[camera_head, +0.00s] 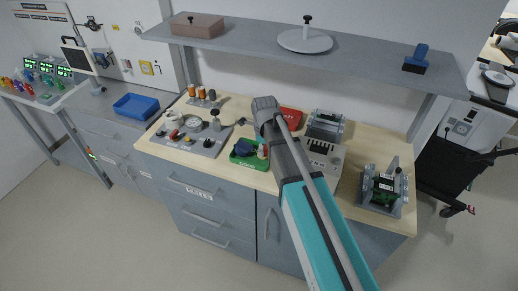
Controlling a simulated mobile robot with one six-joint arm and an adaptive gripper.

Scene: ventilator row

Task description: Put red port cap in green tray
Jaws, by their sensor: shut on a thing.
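The green tray (238,158) lies near the front edge of the wooden worktop, with a dark blue item (245,147) and a small pale item in it. The grey end of my arm (265,108) is above the worktop, just right of and behind the tray in the picture. My gripper's fingers are hidden behind my wrist and arm, and so is anything between them. A small red part (173,133) shows on the grey panel (205,147) at left; I cannot tell whether it is the port cap.
A red tray (291,116) lies behind my arm. Grey devices (324,125) and a fixture with a green part (384,188) stand at right. A shelf (360,58) hangs above the worktop. A blue bin (136,106) sits on the left bench.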

